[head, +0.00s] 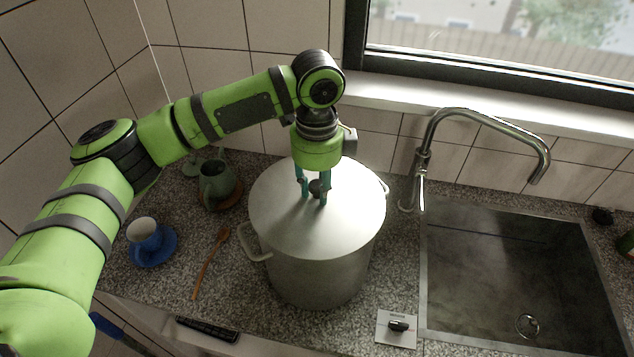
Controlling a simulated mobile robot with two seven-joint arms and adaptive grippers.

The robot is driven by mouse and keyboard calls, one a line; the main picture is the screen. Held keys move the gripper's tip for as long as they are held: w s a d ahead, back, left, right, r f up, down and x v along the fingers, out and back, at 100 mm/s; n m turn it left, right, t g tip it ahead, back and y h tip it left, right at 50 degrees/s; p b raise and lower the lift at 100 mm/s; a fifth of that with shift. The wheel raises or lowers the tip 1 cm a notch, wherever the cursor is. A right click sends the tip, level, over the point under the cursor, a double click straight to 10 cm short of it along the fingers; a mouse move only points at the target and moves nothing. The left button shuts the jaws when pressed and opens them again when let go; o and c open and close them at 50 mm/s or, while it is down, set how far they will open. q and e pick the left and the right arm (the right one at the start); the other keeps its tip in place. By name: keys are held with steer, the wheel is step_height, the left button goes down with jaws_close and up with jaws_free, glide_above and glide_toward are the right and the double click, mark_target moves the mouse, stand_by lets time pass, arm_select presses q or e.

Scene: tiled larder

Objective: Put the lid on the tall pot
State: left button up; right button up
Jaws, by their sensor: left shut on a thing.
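The tall pot (316,277) is a large grey metal pot standing on the speckled counter left of the sink. Its flat round lid (348,223) lies over the pot's mouth, and I see no clear gap between lid and rim. My left gripper (314,195) points straight down at the middle of the lid and is shut on the dark knob of the lid. One side handle of the pot shows at the left and part of another at the right. My right gripper is not in view.
A metal tap (481,113) and sink (500,270) are at the right. A small card with a dark object (398,325) lies in front.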

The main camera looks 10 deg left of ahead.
arm_select(q)
steer(key=o, duration=1.6)
steer(key=shift+r, duration=4)
